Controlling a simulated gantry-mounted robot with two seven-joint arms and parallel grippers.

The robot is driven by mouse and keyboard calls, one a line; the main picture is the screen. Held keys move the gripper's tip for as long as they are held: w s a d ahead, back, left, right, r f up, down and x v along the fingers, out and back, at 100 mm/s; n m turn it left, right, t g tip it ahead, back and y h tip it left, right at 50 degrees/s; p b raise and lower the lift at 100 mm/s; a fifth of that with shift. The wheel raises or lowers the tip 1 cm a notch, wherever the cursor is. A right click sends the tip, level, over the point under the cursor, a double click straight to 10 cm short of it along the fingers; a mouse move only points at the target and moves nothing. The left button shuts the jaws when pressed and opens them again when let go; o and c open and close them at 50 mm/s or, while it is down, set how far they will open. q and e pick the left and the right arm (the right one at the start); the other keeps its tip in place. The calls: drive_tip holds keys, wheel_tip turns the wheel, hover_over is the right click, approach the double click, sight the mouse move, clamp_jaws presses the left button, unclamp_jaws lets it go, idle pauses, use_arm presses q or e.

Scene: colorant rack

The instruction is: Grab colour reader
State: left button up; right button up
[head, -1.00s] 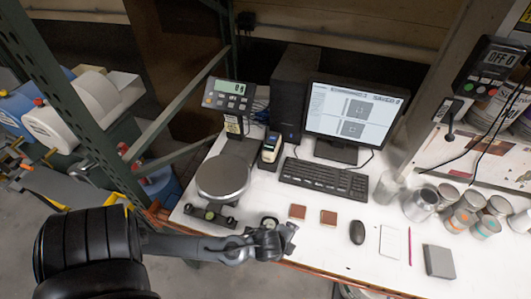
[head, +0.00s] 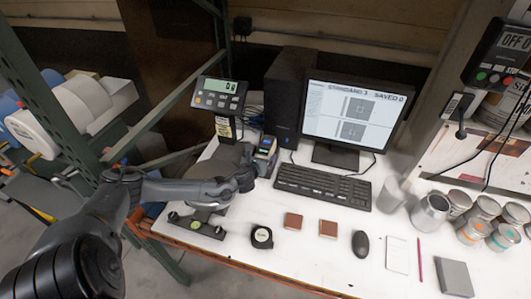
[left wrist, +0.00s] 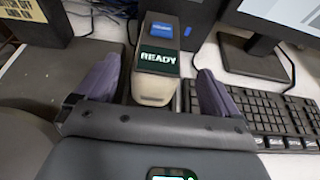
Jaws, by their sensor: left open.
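The colour reader (head: 266,150) is a small upright device standing on the bench between the scale and the keyboard. In the left wrist view the colour reader (left wrist: 158,62) shows a dark screen reading READY and a blue patch at its far end. My left gripper (head: 255,165) is open and at the near side of the reader. In the left wrist view the fingers of the left gripper (left wrist: 160,76) lie to either side of the reader, with gaps showing on both sides. In the head view my gripper hides the reader's lower part. My right gripper is not in view.
The keyboard (head: 322,186) lies just right of the reader, before the monitor (head: 355,118). The scale display (head: 219,95) stands to the left, and my arm covers much of the scale. Brown blocks, a mouse (head: 360,244) and several cans stand farther right.

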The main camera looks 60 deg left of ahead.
sight(264, 151)
use_arm(q)
drive_tip(key=shift+s+f+x, duration=0.1)
drive_tip(key=shift+f+x, duration=0.05)
drive_tip(key=shift+x, duration=1.4)
drive_tip(key=shift+s+f+x, duration=0.1)
drive_tip(key=shift+f+x, duration=0.05)
drive_tip(key=shift+x, duration=1.4)
drive_tip(key=shift+a, duration=0.1)
drive_tip(key=shift+c, duration=0.2)
drive_tip(key=c, duration=1.4)
drive_tip(key=shift+r, duration=0.15)
drive_tip(key=shift+c, duration=0.7)
